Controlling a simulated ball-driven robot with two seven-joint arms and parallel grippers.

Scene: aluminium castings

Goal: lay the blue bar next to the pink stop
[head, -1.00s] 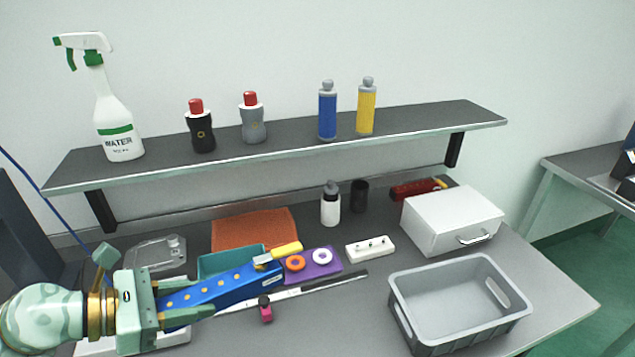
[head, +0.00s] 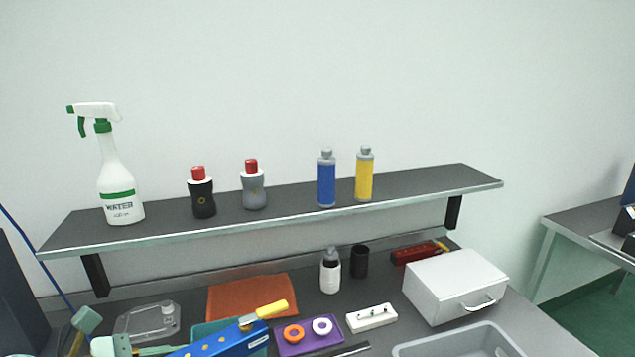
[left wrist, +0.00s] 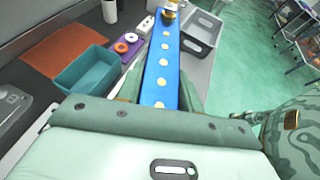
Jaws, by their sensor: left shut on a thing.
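The blue bar (head: 222,343) with yellow dots reaches in from the lower left of the head view. My left gripper (left wrist: 160,92) is shut around it, and the bar points away from the gripper in the left wrist view (left wrist: 161,65). A yellow piece (head: 272,309) shows at the bar's far end; I cannot tell whether it is joined to the bar. The gripper's fingertips are cut off in the head view. The pink stop is in neither current view. My right gripper is not in view.
A teal bin (left wrist: 87,68) and an orange cloth (head: 250,297) lie beside the bar. A purple tray (head: 308,349) with two rings is near its far end. A white block (head: 371,318), a grey crate (head: 460,343) and a white box (head: 455,287) stand to the right. A shelf (head: 300,200) spans the back.

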